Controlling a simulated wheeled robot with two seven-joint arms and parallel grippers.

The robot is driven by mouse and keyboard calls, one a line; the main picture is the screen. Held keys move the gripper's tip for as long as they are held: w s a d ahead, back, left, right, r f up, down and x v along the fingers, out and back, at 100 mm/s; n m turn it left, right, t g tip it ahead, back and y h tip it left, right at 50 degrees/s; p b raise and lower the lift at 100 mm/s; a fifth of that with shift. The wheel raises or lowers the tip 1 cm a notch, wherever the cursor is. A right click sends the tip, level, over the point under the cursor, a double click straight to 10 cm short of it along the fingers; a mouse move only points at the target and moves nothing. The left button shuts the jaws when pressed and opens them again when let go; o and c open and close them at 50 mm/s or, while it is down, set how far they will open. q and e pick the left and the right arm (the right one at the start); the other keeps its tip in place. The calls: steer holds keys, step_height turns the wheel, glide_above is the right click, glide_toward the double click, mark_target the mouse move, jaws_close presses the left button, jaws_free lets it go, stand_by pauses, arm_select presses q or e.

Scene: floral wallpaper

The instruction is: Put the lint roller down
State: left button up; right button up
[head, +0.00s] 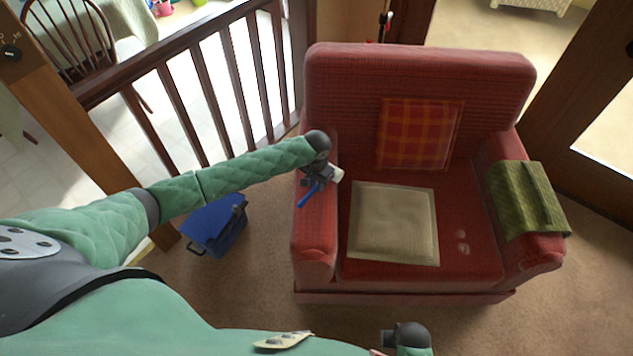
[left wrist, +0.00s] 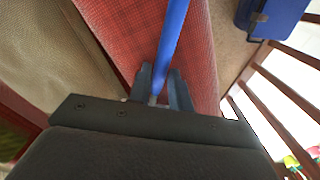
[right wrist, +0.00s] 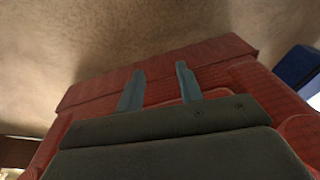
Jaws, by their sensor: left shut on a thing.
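The lint roller has a blue handle (head: 308,195) and a pale roller head (head: 336,174). My left gripper (head: 316,183) is shut on it over the left armrest of the red armchair (head: 314,230). The blue handle shows between the fingers (left wrist: 161,72) in the left wrist view, with the armrest behind it (left wrist: 205,60). The roller head is hidden there. I cannot tell whether the roller touches the armrest. My right gripper (right wrist: 158,82) is open and empty, facing the armchair's front (right wrist: 95,92); it is near the bottom edge in the head view.
A beige cushion (head: 394,222) lies on the seat and a plaid cushion (head: 419,134) leans on the backrest. A green cloth (head: 528,200) covers the right armrest. A blue box (head: 215,224) stands on the carpet left of the chair, near a wooden railing (head: 205,90). The front armrest end is bare.

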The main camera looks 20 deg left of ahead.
mark_target(316, 185)
arm_select(q)
steer(key=o, duration=0.9)
steer(key=shift+f, duration=0.1)
steer(key=shift+r, duration=0.5)
step_height(316, 185, up, 11)
steer(key=shift+r+b, duration=0.15)
steer(key=shift+b, duration=0.9)
arm_select(e)
step_height(316, 185, up, 8)
steer(key=w, duration=0.1)
steer(key=shift+a+r, duration=0.25)
steer(key=shift+a, duration=0.15)
steer(key=shift+w, duration=0.1)
